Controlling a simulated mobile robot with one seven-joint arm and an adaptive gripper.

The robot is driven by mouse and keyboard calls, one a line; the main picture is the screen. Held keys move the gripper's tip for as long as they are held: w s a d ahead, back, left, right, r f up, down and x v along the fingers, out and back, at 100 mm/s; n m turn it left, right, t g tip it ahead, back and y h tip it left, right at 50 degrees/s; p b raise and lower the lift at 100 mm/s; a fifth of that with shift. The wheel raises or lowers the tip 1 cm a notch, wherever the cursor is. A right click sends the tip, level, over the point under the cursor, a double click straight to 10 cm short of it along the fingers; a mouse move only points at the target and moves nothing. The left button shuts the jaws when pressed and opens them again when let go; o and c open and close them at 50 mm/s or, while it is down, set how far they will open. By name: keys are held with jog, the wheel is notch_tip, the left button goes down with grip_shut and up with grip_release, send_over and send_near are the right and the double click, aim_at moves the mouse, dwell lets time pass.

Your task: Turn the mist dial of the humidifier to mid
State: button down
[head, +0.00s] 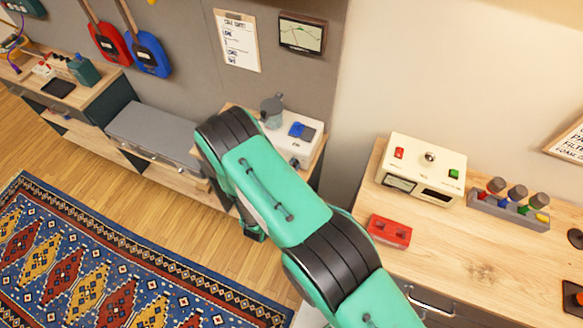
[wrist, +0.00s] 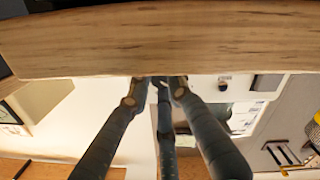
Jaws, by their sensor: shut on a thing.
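A white unit (head: 285,136) with a blue part and a grey panel stands on a small cabinet behind my arm in the head view. A grey cylinder (head: 271,112) rises at its back left, and a small round knob (head: 294,162) shows near its front. It may be the humidifier, but I cannot read a mist setting. In the wrist view my gripper's (wrist: 160,82) dark fingers converge at the lower edge of a wooden surface (wrist: 160,40). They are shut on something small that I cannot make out. My arm hides the gripper's contact in the head view.
A wooden counter (head: 480,265) at the right holds a cream control box (head: 421,168), a red block (head: 389,231) and a grey rack (head: 508,208). A grey bench (head: 155,130) is left of my arm. A patterned rug (head: 100,260) lies on open floor.

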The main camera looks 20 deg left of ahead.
jog(key=shift+a+r, duration=0.15)
jog(key=shift+a, duration=0.1)
jog(key=m+b, duration=0.5)
jog(key=m, duration=0.1)
jog(key=shift+w+r, duration=0.1)
jog(key=m+b, duration=0.4)
jog(key=m, duration=0.1)
jog(key=shift+r, duration=0.3)
jog(key=c, duration=1.6)
grip_release()
jog(key=shift+d, duration=0.1)
jog(key=shift+d+f, duration=0.15)
jog(key=shift+f, duration=0.1)
